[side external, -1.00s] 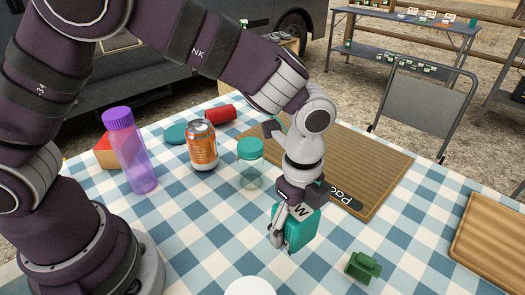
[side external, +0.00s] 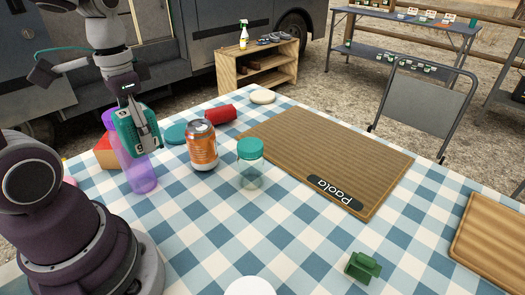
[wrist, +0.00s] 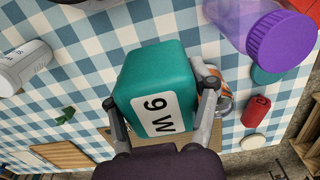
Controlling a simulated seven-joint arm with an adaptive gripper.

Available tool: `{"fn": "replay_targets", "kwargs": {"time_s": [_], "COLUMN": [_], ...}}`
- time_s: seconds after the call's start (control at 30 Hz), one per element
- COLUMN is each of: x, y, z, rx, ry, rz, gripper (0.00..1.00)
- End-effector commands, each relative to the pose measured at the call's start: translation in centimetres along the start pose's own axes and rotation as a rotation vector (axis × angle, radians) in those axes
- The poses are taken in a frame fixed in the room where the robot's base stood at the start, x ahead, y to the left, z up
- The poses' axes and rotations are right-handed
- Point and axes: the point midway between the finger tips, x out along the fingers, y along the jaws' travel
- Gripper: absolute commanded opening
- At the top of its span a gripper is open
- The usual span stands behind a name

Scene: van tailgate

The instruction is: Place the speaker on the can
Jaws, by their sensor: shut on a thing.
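The speaker is a teal box (side external: 126,133) with a white label, held in the air by my gripper (side external: 144,140). In the wrist view the speaker (wrist: 150,62) sits between both fingers of my gripper (wrist: 160,94), label facing the camera. The can (side external: 202,152) is orange with a silver top and stands upright on the checked cloth, right of the speaker in the side view. In the wrist view the can (wrist: 224,102) is mostly hidden behind the speaker and right finger.
A purple bottle (side external: 141,172) stands partly behind the speaker in the side view. A clear jar with a teal lid (side external: 250,150) and a lying red cylinder (side external: 220,114) are near the can. A wooden board (side external: 330,150) lies right of them.

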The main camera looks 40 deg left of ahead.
Motion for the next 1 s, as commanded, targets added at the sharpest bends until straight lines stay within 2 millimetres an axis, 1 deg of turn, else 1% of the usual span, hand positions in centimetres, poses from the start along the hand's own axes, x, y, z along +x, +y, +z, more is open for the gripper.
{"fn": "replay_targets", "kwargs": {"time_s": [0.07,0.4,0.5,0.6,0.73,0.77,0.8,0.9,1.0], "x": [0.2,1.2,1.4,1.4,1.5,1.9,2.9,4.5,5.0], "y": [-0.7,-5.1,-6.0,-6.6,-7.1,-7.1,-7.1,-7.1,-7.1], "z": [-1.1,-9.7,-11.7,-12.9,-13.8,-13.9,-13.8,-13.9,-13.9], "rx": [-0.014,-0.008,-0.006,-0.006,-0.006,-0.006,-0.006,-0.005,-0.004], "ry": [-0.003,-0.002,-0.001,0.0,0.0,-0.003,-0.005,-0.003,0.001], "rz": [0.001,0.0,0.001,0.0,0.0,0.001,0.003,0.002,0.0], "gripper": [0.18,0.18,0.18,0.18,0.18,0.18,0.18,0.18,0.18]}}
